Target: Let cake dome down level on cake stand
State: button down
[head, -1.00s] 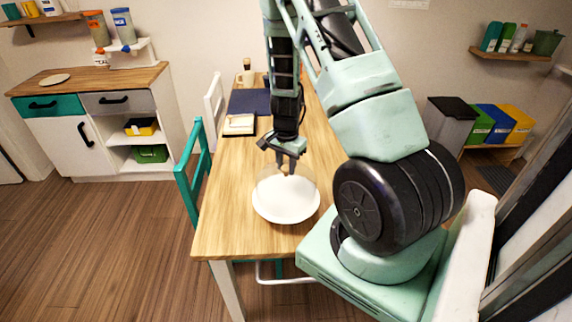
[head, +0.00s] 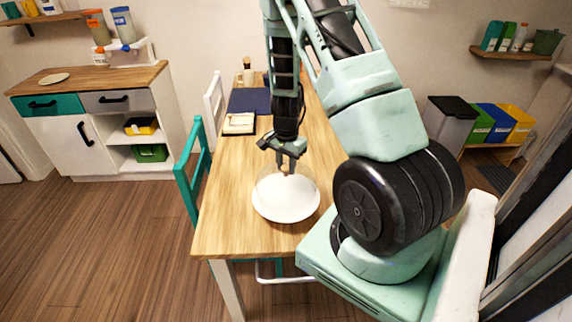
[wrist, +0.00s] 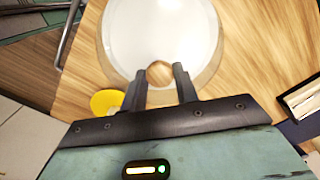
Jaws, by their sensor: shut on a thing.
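The cake dome (head: 264,180) is clear glass and faint in the head view, over the white round cake stand (head: 286,207) near the front end of the table. My gripper (head: 287,172) points down from above and is shut on the top of the dome. In the wrist view the fingertips (wrist: 158,78) close around the dome's round knob (wrist: 159,72), with the white stand (wrist: 160,30) beyond it. The dome looks close to centred and roughly level. I cannot tell whether its rim touches the stand.
The wooden table (head: 225,225) is clear at the front left. A teal chair (head: 190,175) stands at the left edge. A yellow round thing (wrist: 106,102) shows in the wrist view.

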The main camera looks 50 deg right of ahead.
jog(key=shift+f, duration=0.1)
dwell(0.3)
jog(key=shift+c, duration=2.1)
grip_release()
jog(key=shift+r+p, duration=2.8)
jog(key=shift+r, duration=0.75)
